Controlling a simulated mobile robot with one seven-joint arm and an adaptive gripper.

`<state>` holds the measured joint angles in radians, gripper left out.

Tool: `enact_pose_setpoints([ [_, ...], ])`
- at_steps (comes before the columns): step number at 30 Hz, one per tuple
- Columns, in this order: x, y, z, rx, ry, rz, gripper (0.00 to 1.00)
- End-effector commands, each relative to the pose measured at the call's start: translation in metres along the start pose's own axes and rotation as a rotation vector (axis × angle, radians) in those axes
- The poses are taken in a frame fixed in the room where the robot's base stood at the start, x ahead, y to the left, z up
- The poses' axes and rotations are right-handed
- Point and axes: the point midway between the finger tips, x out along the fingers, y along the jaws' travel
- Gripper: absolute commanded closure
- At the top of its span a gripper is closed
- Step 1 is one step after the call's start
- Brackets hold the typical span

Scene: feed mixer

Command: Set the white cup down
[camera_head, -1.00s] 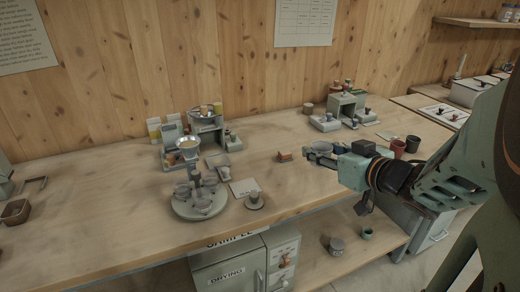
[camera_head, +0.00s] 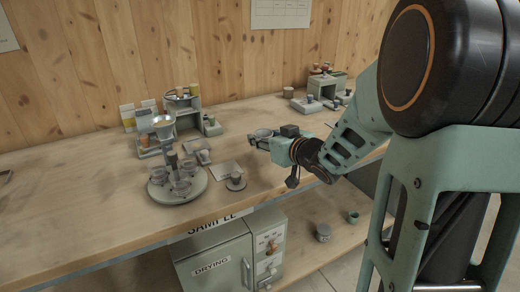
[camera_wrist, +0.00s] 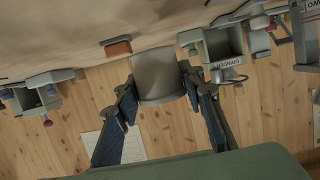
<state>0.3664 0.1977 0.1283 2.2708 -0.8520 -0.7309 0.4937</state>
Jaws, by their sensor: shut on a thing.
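The white cup (camera_wrist: 157,78), greyish in this light, sits between the two fingers of my gripper (camera_wrist: 156,92) in the wrist view. The gripper is shut on it, with a finger on each side. In the head view my gripper (camera_head: 262,142) is over the right part of the wooden counter (camera_head: 95,205), and the cup's round rim (camera_head: 263,133) shows small at its end. I cannot tell exactly how high the cup is above the counter.
A round carousel stand (camera_head: 178,187) with several cups and a funnel stands left of my gripper. An orange-brown block (camera_wrist: 118,48) lies near the cup. The counter's left front is clear.

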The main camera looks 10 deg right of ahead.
Motion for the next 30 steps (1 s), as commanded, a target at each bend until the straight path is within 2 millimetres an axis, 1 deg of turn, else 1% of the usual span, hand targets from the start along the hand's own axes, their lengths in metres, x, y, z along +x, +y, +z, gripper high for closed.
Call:
enact_pose_setpoints([
  [3,0.011,-0.002,0.015,0.004,-0.003,-0.001,0.80],
  [7,0.016,-0.002,0.034,0.003,-0.003,-0.001,0.80],
  [9,0.017,-0.002,0.036,0.002,-0.001,-0.001,0.80],
  [16,0.016,-0.002,0.035,0.001,-0.001,0.000,0.80],
  [20,0.018,-0.002,0.039,0.001,-0.001,0.000,0.80],
  [21,0.017,-0.002,0.037,0.001,-0.001,0.000,0.59],
  [24,0.017,-0.002,0.037,0.001,-0.001,0.000,0.48],
  [25,0.017,-0.002,0.037,0.001,-0.001,0.000,0.46],
  [30,0.017,-0.002,0.037,0.001,-0.001,0.000,0.46],
])
